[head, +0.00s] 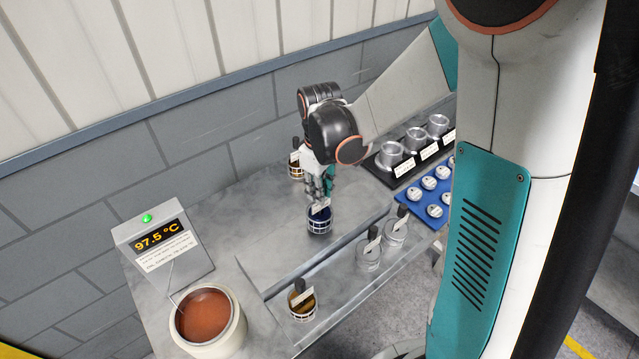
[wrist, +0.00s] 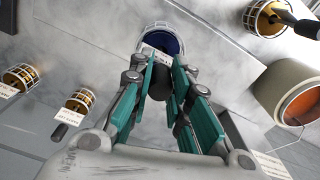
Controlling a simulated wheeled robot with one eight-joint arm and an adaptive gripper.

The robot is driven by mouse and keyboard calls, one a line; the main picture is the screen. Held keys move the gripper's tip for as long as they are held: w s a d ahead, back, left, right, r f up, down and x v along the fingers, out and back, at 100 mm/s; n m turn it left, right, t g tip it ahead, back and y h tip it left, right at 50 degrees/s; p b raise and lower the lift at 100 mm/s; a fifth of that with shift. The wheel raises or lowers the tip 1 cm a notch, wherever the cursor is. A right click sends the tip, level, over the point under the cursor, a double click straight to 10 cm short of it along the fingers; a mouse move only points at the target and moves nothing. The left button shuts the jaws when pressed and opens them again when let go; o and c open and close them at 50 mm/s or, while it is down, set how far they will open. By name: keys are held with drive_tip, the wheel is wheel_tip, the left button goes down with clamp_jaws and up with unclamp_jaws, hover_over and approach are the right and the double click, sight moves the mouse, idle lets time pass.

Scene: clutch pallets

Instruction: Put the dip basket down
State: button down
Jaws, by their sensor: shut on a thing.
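The dip basket (head: 319,222) is a small white wire cage with dark blue contents, a tag and a dark handle. My gripper (head: 321,190) is shut on its handle from above, and the basket hangs upright below the fingers. In the wrist view the basket (wrist: 164,40) shows beyond the fingertips of my gripper (wrist: 163,75), with the black handle between them. The basket is over the grey marble bench (head: 235,220). I cannot tell whether its base touches the bench.
A bath of orange-brown liquid (head: 205,315) stands front left beside a display (head: 160,240) reading 97.5 °C. An amber basket (head: 302,303) and clear baskets (head: 369,255) stand along the front strip. Another basket (head: 296,171) is behind. A blue tray (head: 427,197) lies right. Bench left of my gripper is bare.

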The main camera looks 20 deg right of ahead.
drive_tip(key=shift+f, duration=1)
drive_tip(key=shift+f+b, duration=0.15)
drive_tip(key=shift+b, duration=0.15)
drive_tip(key=c, duration=1.5)
unclamp_jaws()
wheel_tip(320, 180, up, 12)
drive_tip(key=p, duration=0.2)
drive_tip(key=shift+s+r+p, duration=0.1)
drive_tip(key=shift+r+p, duration=0.15)
drive_tip(key=shift+p, duration=0.05)
drive_tip(key=shift+s+r+m+t, duration=1.1)
drive_tip(key=shift+s+r+t, duration=0.15)
drive_tip(key=shift+s, duration=1.2)
drive_tip(key=shift+s+r+m+t, duration=1.15)
drive_tip(key=shift+s+r, duration=0.2)
drive_tip(key=shift+s, duration=1.15)
drive_tip(key=shift+s+r+m+t, duration=1.05)
drive_tip(key=shift+s+r+t, duration=0.2)
drive_tip(key=shift+s, duration=1.2)
